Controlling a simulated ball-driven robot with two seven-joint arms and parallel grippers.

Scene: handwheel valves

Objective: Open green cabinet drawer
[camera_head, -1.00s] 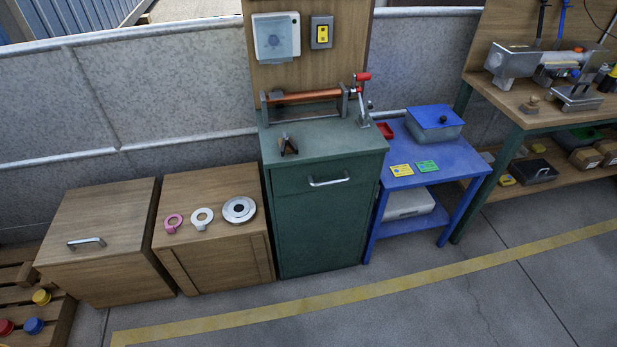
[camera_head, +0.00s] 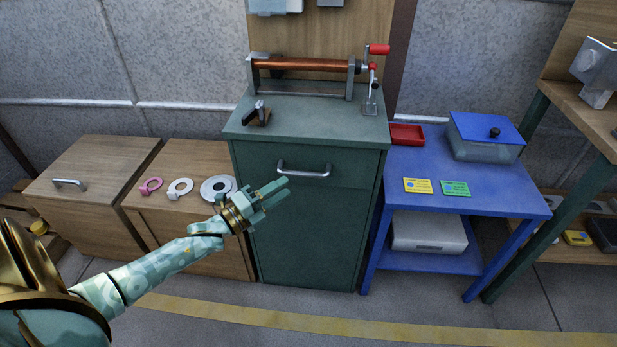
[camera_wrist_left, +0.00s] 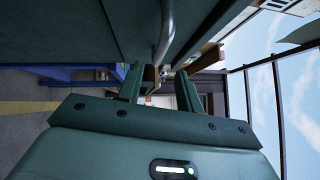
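The green cabinet (camera_head: 305,225) stands in the middle of the head view. Its drawer (camera_head: 350,168) at the top looks closed, with a silver bar handle (camera_head: 304,170). My left gripper (camera_head: 277,189) is just in front of the drawer, a little below and left of the handle in the head view. In the left wrist view the two fingers (camera_wrist_left: 160,85) are apart with a gap between them, and the handle (camera_wrist_left: 163,40) lies beyond the fingertips. The gripper seems empty. My right gripper is not in view.
A wooden cabinet (camera_head: 190,235) with rings on top stands left of the green cabinet. A blue table (camera_head: 480,190) with a lidded box (camera_head: 485,140) is at the right. A copper-coloured roller (camera_head: 300,65) and a black clamp-like piece (camera_head: 257,116) are on the green top.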

